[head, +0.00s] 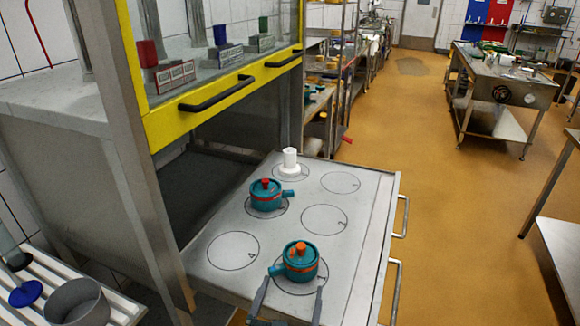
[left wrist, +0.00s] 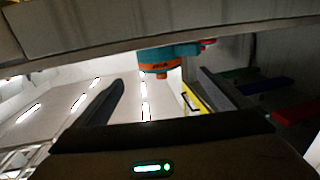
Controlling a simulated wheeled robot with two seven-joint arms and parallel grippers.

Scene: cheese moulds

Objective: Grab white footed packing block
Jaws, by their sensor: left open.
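The white footed packing block (head: 290,162) stands upright on a marked circle at the far end of the grey worktop (head: 285,230). My left gripper (head: 289,292) is open and empty at the near end of the worktop, well short of the block. The left wrist view is upside down; a teal pot (left wrist: 165,58) shows there beyond and between the spread fingers (left wrist: 160,90). I cannot make out the block in that view. My right gripper is not in view.
A second teal pot (head: 266,195) with a red knob stands between the nearer pot and the block. Several marked circles are empty. A yellow-framed cabinet (head: 230,105) with a black handle rises at the left. A grey pot (head: 76,302) stands on a slatted rack at lower left.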

